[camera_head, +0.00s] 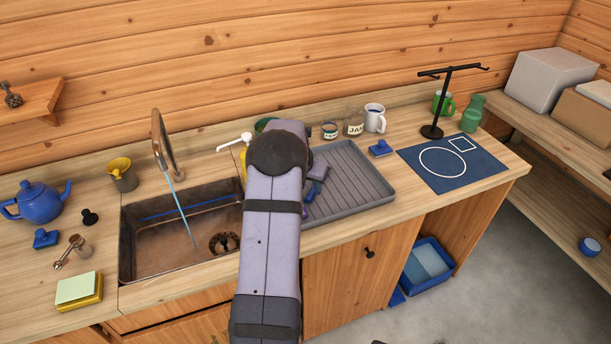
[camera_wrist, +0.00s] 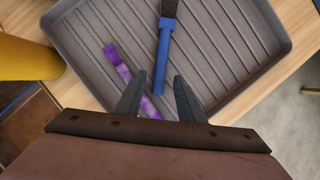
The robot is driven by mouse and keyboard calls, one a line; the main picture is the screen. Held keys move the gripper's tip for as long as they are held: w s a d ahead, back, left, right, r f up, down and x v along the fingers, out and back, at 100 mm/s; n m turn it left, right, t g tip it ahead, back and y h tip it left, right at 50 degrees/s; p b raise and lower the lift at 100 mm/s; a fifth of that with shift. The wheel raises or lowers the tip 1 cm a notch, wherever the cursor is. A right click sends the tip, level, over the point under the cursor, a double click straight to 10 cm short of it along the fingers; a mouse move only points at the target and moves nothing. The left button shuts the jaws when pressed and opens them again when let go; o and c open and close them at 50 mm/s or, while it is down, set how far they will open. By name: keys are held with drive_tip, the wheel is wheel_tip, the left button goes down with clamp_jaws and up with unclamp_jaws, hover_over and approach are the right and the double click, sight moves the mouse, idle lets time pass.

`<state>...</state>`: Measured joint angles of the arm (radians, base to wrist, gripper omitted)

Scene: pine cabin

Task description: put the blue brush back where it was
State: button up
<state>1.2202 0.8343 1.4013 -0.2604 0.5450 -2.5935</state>
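The blue brush (camera_wrist: 162,55), with a blue handle and a dark brown head, lies in the grey ribbed drying tray (camera_wrist: 85,50) in the wrist view. My gripper (camera_wrist: 159,80) is open. The lower end of the brush handle shows between its fingers, which are apart from each other; I cannot tell their height over it. A purple stick-like thing (camera_wrist: 122,70) lies in the tray left of the brush and runs behind the left finger. In the head view the tray (camera_head: 365,190) is partly covered by my arm, and the brush cannot be made out clearly.
The sink (camera_head: 165,255) and tap (camera_head: 163,145) are left of my arm. Jars (camera_head: 354,122), a white mug (camera_head: 374,118) and a small blue object (camera_head: 381,147) stand behind the tray. A blue mat (camera_head: 460,175) and black stand (camera_head: 433,130) are at right.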

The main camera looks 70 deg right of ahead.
drive_tip(key=b+v, duration=0.2)
drive_tip(key=v, duration=0.7)
drive_tip(key=w+a+m+y, duration=0.1)
drive_tip(key=w+a+m, duration=0.3)
drive_tip(key=a, duration=0.6)
drive_tip(key=w+a+f+m+t+y, duration=0.1)
drive_tip(key=w+a, duration=0.5)
drive_tip(key=a, duration=0.3)
drive_tip(key=w+a+m+y, duration=0.1)
drive_tip(key=w+a+m, duration=0.3)
drive_tip(key=a, duration=0.6)
drive_tip(key=s+a+f+m, duration=0.1)
drive_tip(key=s+a+m, duration=0.3)
drive_tip(key=a, duration=0.8)
drive_tip(key=s+a+f+m+g+y, duration=0.1)
drive_tip(key=s+a+m, duration=0.4)
drive_tip(key=a, duration=0.7)
drive_tip(key=shift+s+a+f+y, duration=0.2)
drive_tip(key=shift+a+f+y, duration=0.1)
drive_tip(key=shift+f, duration=0.45)
drive_tip(key=shift+f, duration=0.1)
